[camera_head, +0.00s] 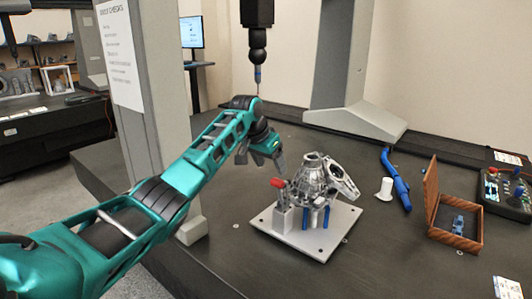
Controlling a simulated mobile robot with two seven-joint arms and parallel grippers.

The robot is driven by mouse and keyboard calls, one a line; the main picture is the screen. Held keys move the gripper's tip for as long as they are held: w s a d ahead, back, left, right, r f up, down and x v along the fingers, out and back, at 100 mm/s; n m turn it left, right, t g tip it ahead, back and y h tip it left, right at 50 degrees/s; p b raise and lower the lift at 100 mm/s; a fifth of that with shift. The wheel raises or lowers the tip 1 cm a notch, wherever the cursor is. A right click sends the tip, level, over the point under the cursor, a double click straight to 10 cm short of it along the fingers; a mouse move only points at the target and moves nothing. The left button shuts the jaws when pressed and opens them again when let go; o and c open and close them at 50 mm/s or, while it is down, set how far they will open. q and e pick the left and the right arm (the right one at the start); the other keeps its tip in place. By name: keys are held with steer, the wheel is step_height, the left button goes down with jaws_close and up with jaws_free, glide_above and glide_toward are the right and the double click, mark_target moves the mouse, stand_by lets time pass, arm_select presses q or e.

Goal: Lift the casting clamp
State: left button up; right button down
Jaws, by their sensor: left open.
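The casting clamp shows as a red-tipped handle (277,183) at the left side of a metal casting (312,180). It sits by a grey block on a light fixture plate (300,242). The casting stands on the plate with blue supports under it. My left gripper (264,158) is open just above and slightly left of the red handle, apart from it as far as I can tell. Nothing shows between its fingers. The lower clamp parts are partly hidden against the casting. My right gripper is not in view.
A black probe head (257,50) hangs above my left wrist. A grey gantry column (128,90) stands left. A blue tool (396,178), a white cylinder (385,190), an open wooden box (453,222) and a control panel (508,190) are right.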

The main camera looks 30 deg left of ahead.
arm_select(q)
steer(key=v, duration=0.3)
steer(key=shift+s+r, duration=0.15)
steer(key=shift+r, duration=0.05)
stand_by(0.3)
steer(key=s+d+f+m+g, duration=0.1)
steer(key=s+d+f, duration=0.7)
steer(key=f, duration=0.3)
steer(key=s+d+f+m, duration=0.2)
steer(key=s+d+f, duration=0.65)
steer(key=f, duration=0.25)
steer(key=s+d+n, duration=0.2)
steer(key=s+d, duration=0.1)
steer(key=s, duration=2.1)
steer(key=w+d+f+t+h, duration=0.1)
steer(key=w+d+f+t, duration=0.2)
steer(key=w+f+t, duration=0.3)
steer(key=shift+w+f+m+h, duration=0.3)
steer(key=shift+w+f, duration=0.7)
steer(key=shift+f, duration=0.3)
